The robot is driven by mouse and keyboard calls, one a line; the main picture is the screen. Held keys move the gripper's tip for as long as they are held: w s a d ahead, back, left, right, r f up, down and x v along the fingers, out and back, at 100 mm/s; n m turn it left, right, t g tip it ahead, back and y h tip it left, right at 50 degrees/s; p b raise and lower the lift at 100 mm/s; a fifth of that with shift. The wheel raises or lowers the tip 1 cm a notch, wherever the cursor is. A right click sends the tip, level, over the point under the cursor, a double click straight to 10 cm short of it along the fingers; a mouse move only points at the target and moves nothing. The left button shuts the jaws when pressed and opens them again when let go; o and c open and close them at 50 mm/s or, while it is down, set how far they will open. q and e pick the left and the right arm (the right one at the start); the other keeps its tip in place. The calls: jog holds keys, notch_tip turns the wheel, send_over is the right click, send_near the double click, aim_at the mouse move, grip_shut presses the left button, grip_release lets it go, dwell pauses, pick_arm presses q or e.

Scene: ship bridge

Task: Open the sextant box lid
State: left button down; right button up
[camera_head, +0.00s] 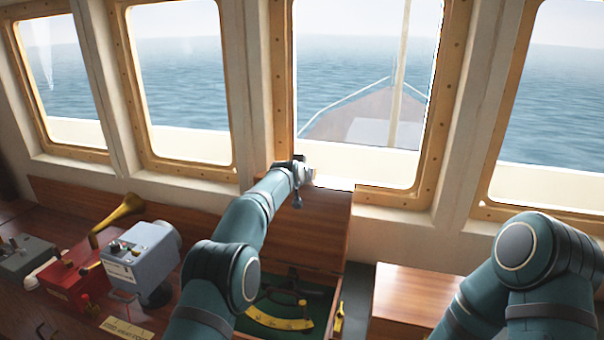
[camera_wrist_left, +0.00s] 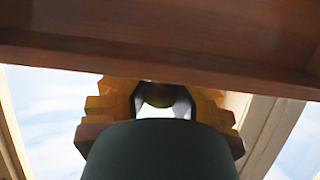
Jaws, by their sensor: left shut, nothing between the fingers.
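The sextant box's wooden lid (camera_head: 325,228) stands raised at the back of the box, below the window. The green-lined box holds the sextant, whose yellow arc (camera_head: 280,322) shows inside; my left arm hides part of the box. My left gripper (camera_head: 306,174) is at the lid's top edge, shut and empty. In the left wrist view, the orange fingers of the left gripper (camera_wrist_left: 160,92) sit right by a wooden edge of the lid (camera_wrist_left: 160,45); I cannot tell whether they touch. My right arm is at the right of the head view, its gripper out of frame.
A grey-blue instrument (camera_head: 142,255), a red box (camera_head: 75,278) and a brass horn (camera_head: 118,218) stand on the console to the left. A closed wooden box (camera_head: 410,295) is to the right of the sextant box. Window frames rise close behind the lid.

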pick_arm(q)
jog(key=shift+w+r, duration=0.2)
jog(key=shift+r, duration=0.3)
jog(key=c, duration=1.5)
grip_release()
jog(key=o, duration=0.8)
jog(key=shift+s+f, duration=0.1)
jog(key=shift+c, duration=0.2)
jog(key=shift+f, duration=0.15)
jog(key=shift+s, duration=0.1)
jog(key=v, duration=1.1)
jog(key=shift+s, duration=0.4)
jog(key=shift+a, duration=0.1)
